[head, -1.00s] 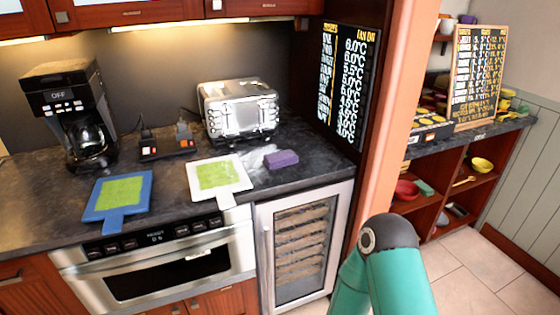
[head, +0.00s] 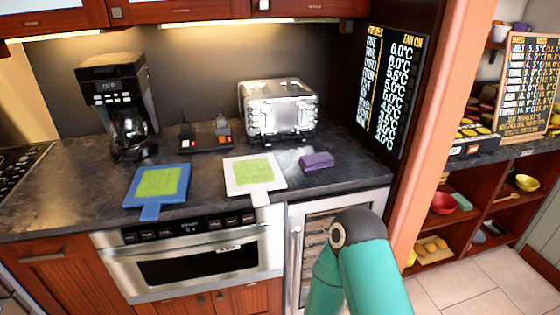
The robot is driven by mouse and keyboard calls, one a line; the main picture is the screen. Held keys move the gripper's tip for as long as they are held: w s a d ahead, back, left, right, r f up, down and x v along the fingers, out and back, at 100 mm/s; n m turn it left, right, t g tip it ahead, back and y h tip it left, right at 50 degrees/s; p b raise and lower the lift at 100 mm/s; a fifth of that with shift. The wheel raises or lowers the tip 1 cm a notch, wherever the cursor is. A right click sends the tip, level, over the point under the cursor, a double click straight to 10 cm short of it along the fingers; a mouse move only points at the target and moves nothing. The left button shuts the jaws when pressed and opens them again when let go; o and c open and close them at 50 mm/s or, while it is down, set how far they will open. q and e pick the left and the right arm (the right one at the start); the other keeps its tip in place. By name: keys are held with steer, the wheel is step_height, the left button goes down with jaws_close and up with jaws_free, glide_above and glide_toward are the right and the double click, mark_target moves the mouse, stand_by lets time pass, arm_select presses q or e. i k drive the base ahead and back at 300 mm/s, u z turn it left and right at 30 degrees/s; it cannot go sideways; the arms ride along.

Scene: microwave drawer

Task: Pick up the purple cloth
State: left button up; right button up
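The purple cloth (head: 317,161) is a small folded block on the dark countertop, in front of the toaster and right of the white board. A pale smear lies on the counter beside it. The teal arm in the lower right is mine, below and in front of the counter. Its gripper is out of the frame, and my other arm does not show. Nothing touches the cloth.
A white board (head: 283,184) and a blue board (head: 184,199) with green tops lie along the counter's front. A silver toaster (head: 277,110) and a black coffee maker (head: 119,105) stand behind. The microwave drawer (head: 190,262) is shut. A pillar (head: 439,120) rises at right.

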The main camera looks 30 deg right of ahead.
mark_target(323, 160)
steer(key=z, duration=0.9)
steer(key=i, duration=0.15)
steer(key=u, duration=1.95)
steer(key=k, duration=0.65)
steer(key=z, duration=0.8)
steer(key=k, duration=0.65)
steer(key=z, duration=0.95)
steer(key=i, duration=1.35)
steer(key=u, duration=0.65)
